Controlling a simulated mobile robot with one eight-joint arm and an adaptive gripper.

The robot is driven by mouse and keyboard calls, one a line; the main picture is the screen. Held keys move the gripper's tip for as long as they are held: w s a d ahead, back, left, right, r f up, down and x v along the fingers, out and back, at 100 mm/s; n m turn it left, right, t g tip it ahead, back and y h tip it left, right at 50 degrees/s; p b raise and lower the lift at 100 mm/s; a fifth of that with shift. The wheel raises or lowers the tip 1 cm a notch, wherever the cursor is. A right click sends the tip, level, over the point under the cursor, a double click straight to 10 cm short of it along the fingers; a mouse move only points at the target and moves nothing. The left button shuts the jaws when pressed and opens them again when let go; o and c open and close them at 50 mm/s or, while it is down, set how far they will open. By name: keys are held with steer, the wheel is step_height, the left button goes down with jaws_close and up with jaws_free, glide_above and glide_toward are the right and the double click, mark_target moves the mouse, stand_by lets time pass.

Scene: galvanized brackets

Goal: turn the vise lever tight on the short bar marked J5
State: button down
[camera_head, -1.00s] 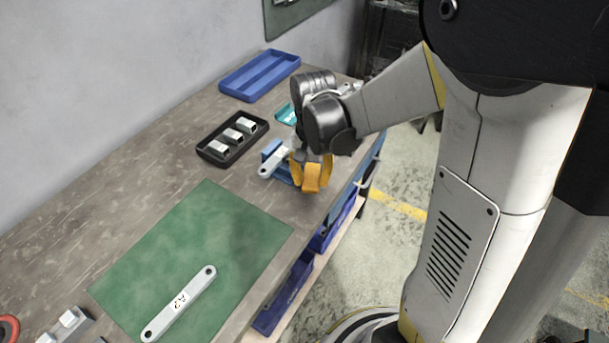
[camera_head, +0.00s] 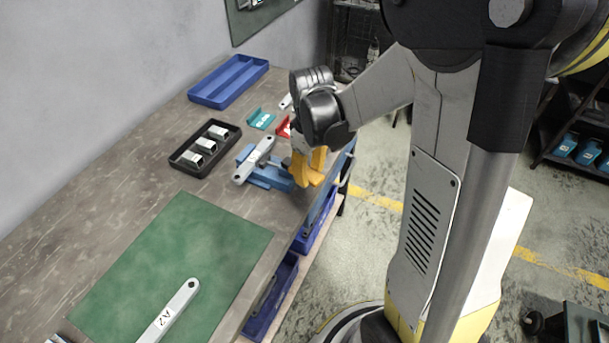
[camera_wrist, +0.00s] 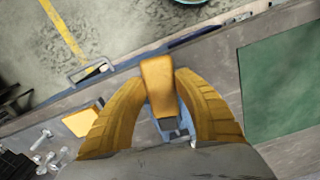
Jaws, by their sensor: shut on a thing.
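The blue vise (camera_head: 270,178) stands near the table's front edge in the head view, with a short silver bar (camera_head: 254,160) lying across it. Any marking on this bar is too small to read. My gripper (camera_head: 311,170), with yellow fingers, is at the right, front end of the vise.
A longer silver bar (camera_head: 170,311) lies on the green mat (camera_head: 190,245). A black tray (camera_head: 184,166) holds several silver blocks. A blue tray (camera_head: 205,98), a teal bracket (camera_head: 260,119) and a red bracket (camera_head: 283,129) are farther back. Blue bins (camera_head: 268,306) sit below the table edge.

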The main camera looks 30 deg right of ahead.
mark_target(312, 170)
steer(key=shift+w+d+n, duration=0.35)
steer(key=shift+d+n, duration=0.3)
steer(key=shift+n, duration=0.55)
steer(key=c, duration=0.9)
jaws_free()
step_height(312, 170, up, 12)
